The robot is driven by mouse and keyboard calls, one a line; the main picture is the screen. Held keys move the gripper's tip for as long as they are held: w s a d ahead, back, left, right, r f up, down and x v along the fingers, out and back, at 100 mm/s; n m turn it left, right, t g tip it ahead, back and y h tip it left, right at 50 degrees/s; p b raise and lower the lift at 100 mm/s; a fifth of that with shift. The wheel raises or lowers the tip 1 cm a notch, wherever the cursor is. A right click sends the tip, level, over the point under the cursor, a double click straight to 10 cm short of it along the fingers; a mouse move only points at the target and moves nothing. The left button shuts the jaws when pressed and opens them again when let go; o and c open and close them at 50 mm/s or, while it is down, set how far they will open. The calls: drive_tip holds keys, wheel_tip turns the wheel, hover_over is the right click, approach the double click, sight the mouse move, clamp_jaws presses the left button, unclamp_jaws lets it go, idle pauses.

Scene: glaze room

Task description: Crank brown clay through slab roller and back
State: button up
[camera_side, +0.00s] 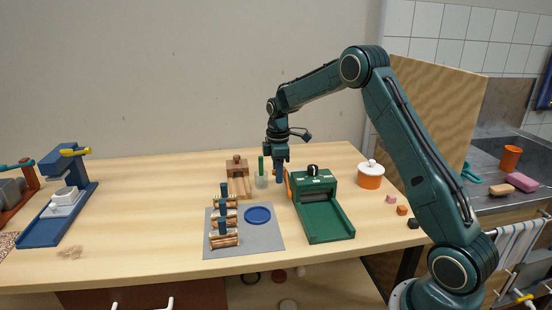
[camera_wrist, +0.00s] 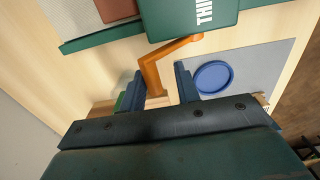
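The green slab roller (camera_side: 320,205) stands on the table in the side view, its near bed empty. Its housing (camera_wrist: 180,15) shows at the top of the wrist view. The brown clay (camera_wrist: 117,9) lies on the roller's bed at the wrist view's top edge, partly cut off; the side view does not show it. The orange crank (camera_wrist: 151,72) bends down from the housing towards my gripper (camera_wrist: 160,88). My gripper is open, with its fingers on either side of the crank's end and visible gaps. The side view shows my gripper (camera_side: 281,165) just left of the roller.
A grey mat (camera_side: 265,240) with a blue disc (camera_side: 258,215) and a rack of rollers (camera_side: 224,226) lies left of the slab roller. A wooden stand (camera_side: 238,180) and a green-handled tool (camera_side: 261,165) are close to my gripper. An orange pot (camera_side: 370,181) stands at right.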

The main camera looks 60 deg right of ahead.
drive_tip(key=shift+s+a+r, duration=0.3)
drive_tip(key=shift+s+a, duration=0.4)
drive_tip(key=shift+r, duration=0.15)
drive_tip(key=shift+s+a+r, duration=0.45)
drive_tip(key=shift+s+a, duration=0.35)
drive_tip(key=shift+s, duration=0.05)
drive_tip(key=shift+s+a, duration=0.1)
drive_tip(key=shift+s+a+f, duration=0.1)
drive_tip(key=shift+s+a, duration=0.8)
drive_tip(key=shift+a, duration=0.05)
idle(0.3)
